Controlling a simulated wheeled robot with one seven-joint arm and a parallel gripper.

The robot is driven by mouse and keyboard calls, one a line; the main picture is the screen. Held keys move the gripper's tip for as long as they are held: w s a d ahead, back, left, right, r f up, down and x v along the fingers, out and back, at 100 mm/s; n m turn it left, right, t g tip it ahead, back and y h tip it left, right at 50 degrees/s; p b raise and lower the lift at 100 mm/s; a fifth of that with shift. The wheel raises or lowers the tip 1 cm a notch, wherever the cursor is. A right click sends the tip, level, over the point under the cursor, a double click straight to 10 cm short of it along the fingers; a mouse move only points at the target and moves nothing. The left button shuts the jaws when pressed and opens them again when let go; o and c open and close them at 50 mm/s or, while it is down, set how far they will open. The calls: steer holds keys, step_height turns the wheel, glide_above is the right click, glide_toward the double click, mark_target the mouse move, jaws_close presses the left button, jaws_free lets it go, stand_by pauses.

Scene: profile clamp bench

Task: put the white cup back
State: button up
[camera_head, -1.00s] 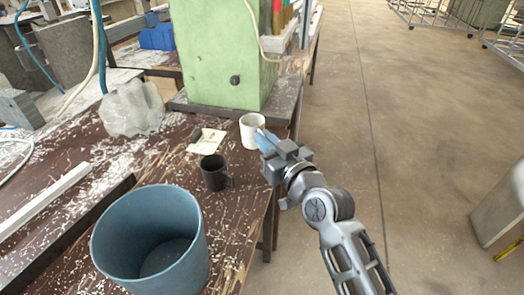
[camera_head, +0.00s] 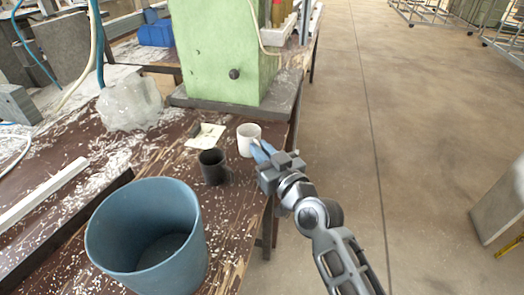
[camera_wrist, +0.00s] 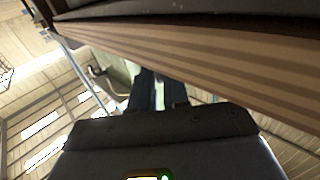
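The white cup (camera_head: 248,139) stands upright in the head view, near the right edge of the brown bench (camera_head: 232,215). My gripper (camera_head: 261,150) reaches in from the right, and its blue fingers meet the cup's near right side. They appear shut on it there; the exact contact is hard to see. In the wrist view, the dark fingers (camera_wrist: 159,92) are close together with a narrow gap. I cannot make out the cup clearly in that view. Whether the cup's base touches the bench is unclear.
A dark mug (camera_head: 214,167) stands just left of and nearer than the cup. A paper note (camera_head: 205,136) lies to its left. A large blue bucket (camera_head: 110,245) is at the front. A green machine (camera_head: 222,60) stands behind. Open floor lies to the right.

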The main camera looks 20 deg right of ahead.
steer(key=o, duration=0.3)
steer(key=shift+r, duration=0.1)
steer(key=shift+r, duration=0.15)
steer(key=s+d+b, duration=0.2)
steer(key=s+b, duration=0.1)
steer(key=s, duration=0.9)
steer(key=s+f+m+g+h, duration=0.1)
steer(key=s+f+h, duration=0.15)
steer(key=s, duration=1.05)
steer(key=s+f+m+g+h, duration=0.15)
steer(key=s+f, duration=0.25)
steer(key=s, duration=0.9)
steer(key=s+d+r+y, duration=0.1)
steer(key=s+r, duration=0.3)
steer(key=s, duration=0.5)
steer(key=shift+d+r+n, duration=0.2)
steer(key=shift+r+n, duration=0.05)
steer(key=shift+n, duration=0.1)
